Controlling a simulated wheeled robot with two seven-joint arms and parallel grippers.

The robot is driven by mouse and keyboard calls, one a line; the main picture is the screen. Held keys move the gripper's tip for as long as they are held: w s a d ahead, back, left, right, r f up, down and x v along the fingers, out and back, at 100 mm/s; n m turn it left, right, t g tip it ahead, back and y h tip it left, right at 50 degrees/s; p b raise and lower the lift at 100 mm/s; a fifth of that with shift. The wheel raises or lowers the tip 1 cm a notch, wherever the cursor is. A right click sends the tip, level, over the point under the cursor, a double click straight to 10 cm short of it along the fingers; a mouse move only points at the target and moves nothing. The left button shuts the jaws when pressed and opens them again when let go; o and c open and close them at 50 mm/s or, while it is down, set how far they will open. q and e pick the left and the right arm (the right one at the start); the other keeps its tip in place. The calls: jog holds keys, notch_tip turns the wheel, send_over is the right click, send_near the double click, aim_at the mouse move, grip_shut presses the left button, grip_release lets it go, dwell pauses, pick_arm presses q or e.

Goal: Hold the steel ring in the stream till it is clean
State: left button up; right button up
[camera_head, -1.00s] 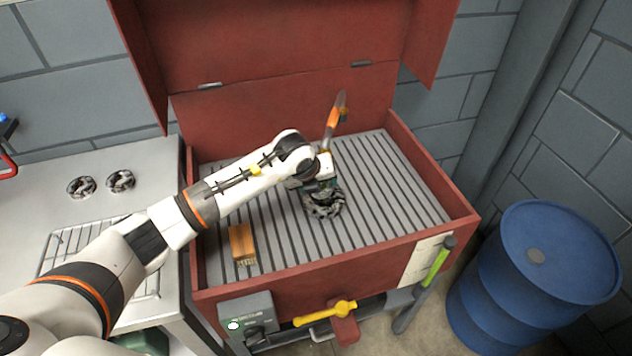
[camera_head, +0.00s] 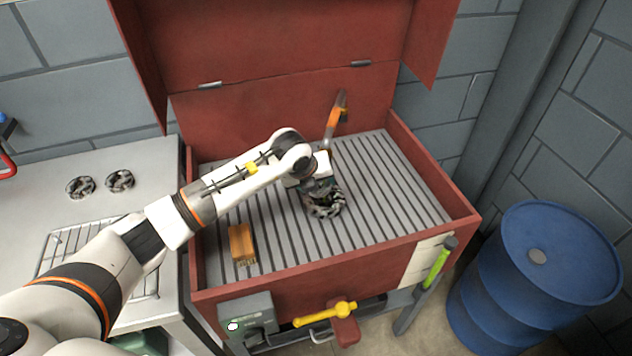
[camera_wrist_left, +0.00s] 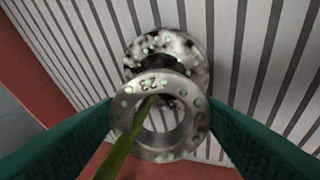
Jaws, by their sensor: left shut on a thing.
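My left gripper (camera_head: 322,190) is over the red wash basin's slatted floor, below the orange-and-grey spout (camera_head: 333,122). It is shut on the steel ring (camera_head: 325,202), which looks patchy with dark grime in the head view. In the left wrist view my green fingers (camera_wrist_left: 160,118) flank the ring's near face (camera_wrist_left: 185,137), which is mostly bare grey metal with bolt holes. A farther round face (camera_wrist_left: 188,55) behind it has black blotches. A green-yellow band (camera_wrist_left: 122,143) crosses the near face; I cannot tell whether it is the stream. My right gripper is out of view.
A wooden brush (camera_head: 241,243) lies on the slats of the red basin (camera_head: 330,270). Two more dark-blotched rings (camera_head: 80,187) (camera_head: 120,180) sit on the steel bench at left, near a wire rack (camera_head: 65,250). A blue drum (camera_head: 545,275) stands at right.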

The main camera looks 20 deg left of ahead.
pick_arm(q)
jog(key=shift+d+r, duration=0.1)
jog(key=shift+d, duration=0.3)
jog(key=shift+a, duration=0.2)
jog(key=shift+w+a, duration=0.1)
jog(key=shift+a, duration=0.35)
jog(key=s+a+p, duration=0.2)
jog(key=s, duration=0.5)
jog(key=shift+s, duration=0.4)
dwell(1.3)
